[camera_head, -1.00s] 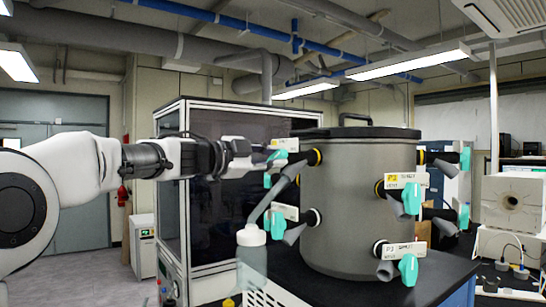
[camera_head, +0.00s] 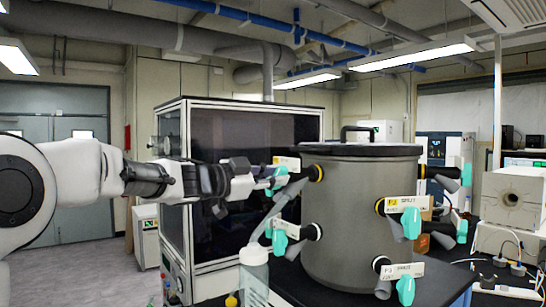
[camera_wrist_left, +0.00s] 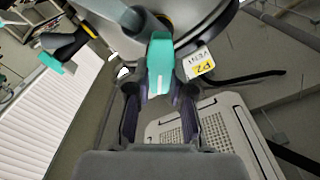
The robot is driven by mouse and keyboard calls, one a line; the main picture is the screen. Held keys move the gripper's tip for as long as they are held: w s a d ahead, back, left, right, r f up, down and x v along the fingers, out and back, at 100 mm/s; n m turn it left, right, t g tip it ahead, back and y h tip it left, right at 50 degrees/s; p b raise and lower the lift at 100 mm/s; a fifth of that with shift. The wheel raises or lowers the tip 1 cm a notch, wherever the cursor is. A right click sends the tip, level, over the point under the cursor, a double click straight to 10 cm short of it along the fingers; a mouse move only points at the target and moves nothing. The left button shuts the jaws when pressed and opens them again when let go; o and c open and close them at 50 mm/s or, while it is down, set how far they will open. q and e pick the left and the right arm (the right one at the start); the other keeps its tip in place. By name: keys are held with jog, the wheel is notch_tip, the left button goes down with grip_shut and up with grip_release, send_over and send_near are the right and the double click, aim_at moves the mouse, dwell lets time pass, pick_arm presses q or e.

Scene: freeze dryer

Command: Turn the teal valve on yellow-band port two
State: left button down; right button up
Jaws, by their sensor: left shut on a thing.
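My left gripper (camera_head: 268,181) is shut on the teal valve (camera_head: 279,172) of the upper left port of the grey drum (camera_head: 345,225). This port has a yellow band (camera_head: 317,172). In the left wrist view the teal valve (camera_wrist_left: 160,66) sits between the two fingertips (camera_wrist_left: 158,94), with a yellow-marked P2 label (camera_wrist_left: 198,62) beside it. A white label (camera_head: 288,163) by the port is partly hidden in the head view. Another yellow-band port with a teal valve (camera_head: 411,223) is on the drum's front. My right gripper is not in view.
A clear bottle (camera_head: 253,274) hangs below the held port's grey spout. Below it is another teal valve (camera_head: 279,242). A glass-fronted cabinet (camera_head: 235,135) stands behind my left gripper. More teal valves, such as the front lower one (camera_head: 405,290), stick out from the drum.

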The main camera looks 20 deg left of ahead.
pick_arm(q)
jog(key=shift+r+n+p, duration=0.55)
jog(key=shift+r+n, duration=0.05)
jog(key=shift+a+f+n, duration=0.1)
jog(key=shift+f+n, duration=0.15)
jog(key=shift+n, duration=0.15)
jog(key=shift+f+n, duration=0.1)
jog(key=shift+n, duration=0.4)
jog(key=n, duration=0.6)
jog(key=shift+w+a, duration=0.15)
jog(key=n, duration=0.5)
jog(key=shift+w+a+n, duration=0.1)
jog(key=shift+n, duration=0.3)
jog(key=n, duration=0.4)
jog(key=shift+n, duration=0.3)
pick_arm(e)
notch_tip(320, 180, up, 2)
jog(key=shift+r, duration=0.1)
pick_arm(q)
jog(key=shift+w, duration=0.1)
jog(key=shift+a, duration=0.1)
